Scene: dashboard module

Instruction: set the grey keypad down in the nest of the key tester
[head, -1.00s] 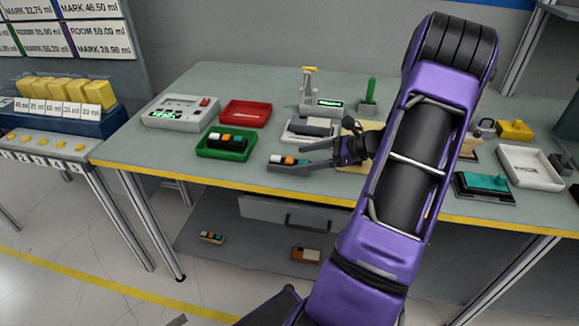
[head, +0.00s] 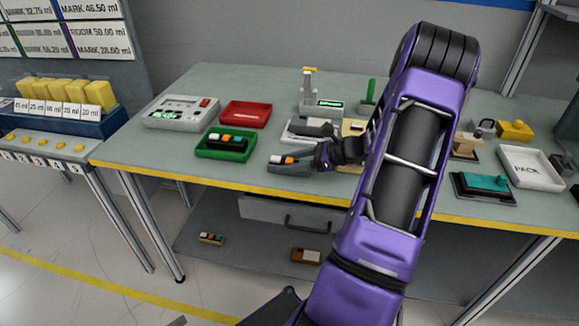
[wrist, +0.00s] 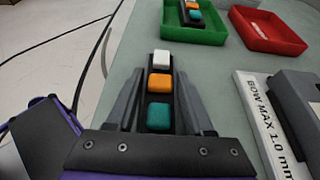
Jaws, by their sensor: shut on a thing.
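The grey keypad (head: 285,160) is a dark bar with white, orange and teal keys, near the table's front edge. In the wrist view the keypad (wrist: 159,75) lies lengthwise between my fingers. My gripper (head: 291,164) is shut on its sides, and the fingers show on both sides of it in the wrist view (wrist: 158,107). I cannot tell whether the keypad touches the table. A grey device (head: 325,107) with an upright post, yellow top and green display stands farther back; it may be the key tester. Its nest cannot be made out.
A green tray (head: 202,152) holding a similar keypad (head: 232,138) is left of my gripper, with a red tray (head: 262,112) behind. A white gauge marked BOW MAX 1.0 mm (wrist: 262,125) is close on the right. A meter (head: 160,118) stands back left.

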